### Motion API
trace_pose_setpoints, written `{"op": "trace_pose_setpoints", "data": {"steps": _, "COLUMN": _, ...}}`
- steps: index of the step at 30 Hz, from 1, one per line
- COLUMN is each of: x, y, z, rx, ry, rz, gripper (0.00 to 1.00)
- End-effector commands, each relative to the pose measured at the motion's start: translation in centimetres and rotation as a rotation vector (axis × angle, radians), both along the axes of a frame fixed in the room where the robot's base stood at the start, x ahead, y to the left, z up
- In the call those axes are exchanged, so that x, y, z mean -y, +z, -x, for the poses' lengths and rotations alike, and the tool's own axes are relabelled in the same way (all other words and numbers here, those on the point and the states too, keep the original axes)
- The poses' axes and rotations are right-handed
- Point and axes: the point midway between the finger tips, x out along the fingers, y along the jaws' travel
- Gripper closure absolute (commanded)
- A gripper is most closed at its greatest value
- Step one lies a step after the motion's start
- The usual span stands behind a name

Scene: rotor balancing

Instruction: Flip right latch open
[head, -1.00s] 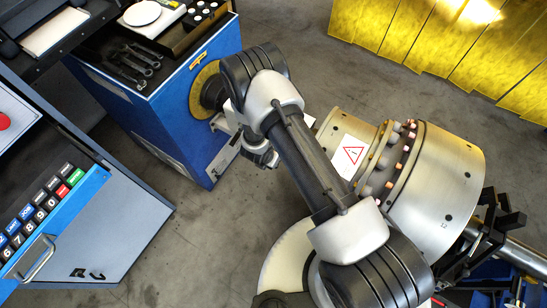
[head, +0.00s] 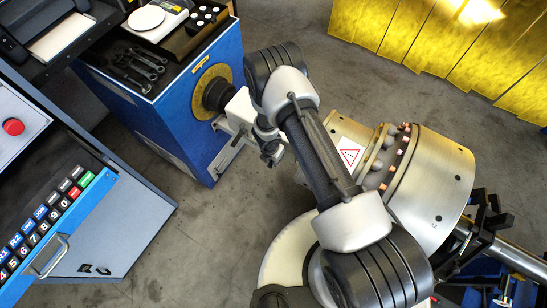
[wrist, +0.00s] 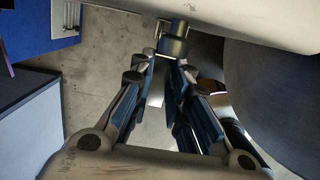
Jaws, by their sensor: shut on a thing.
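My gripper (head: 271,153) hangs below my arm's wrist in the head view, beside the white block on the front of the blue machine (head: 215,70). In the wrist view my gripper (wrist: 167,70) has its fingers brought together around a small pale metal piece (wrist: 156,86). A dark metal cylinder with a ring (wrist: 172,46) stands just past the fingertips. The piece in the jaws looks like the latch lever, but its pivot and far end are hidden. The latch cannot be made out in the head view.
The large metal rotor (head: 432,185) with a warning label lies right of my arm. A tool tray with wrenches (head: 140,65) tops the blue machine. A keypad cabinet (head: 110,235) stands at left. Yellow curtains (head: 450,45) hang behind. Open floor (head: 215,240) lies between cabinet and arm.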

Motion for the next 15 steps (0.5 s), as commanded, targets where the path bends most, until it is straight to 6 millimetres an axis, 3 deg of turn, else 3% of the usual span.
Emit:
{"op": "trace_pose_setpoints", "data": {"steps": 10, "x": -0.03, "y": -0.08, "z": 0.11, "rx": -0.003, "ry": 0.001, "rz": -0.002, "gripper": 1.0}}
{"op": "trace_pose_setpoints", "data": {"steps": 11, "x": -0.04, "y": -0.08, "z": 0.12, "rx": -0.003, "ry": 0.001, "rz": -0.002, "gripper": 0.82}}
{"op": "trace_pose_setpoints", "data": {"steps": 15, "x": -0.03, "y": -0.06, "z": 0.09, "rx": -0.002, "ry": 0.0, "rz": -0.002, "gripper": 0.73}}
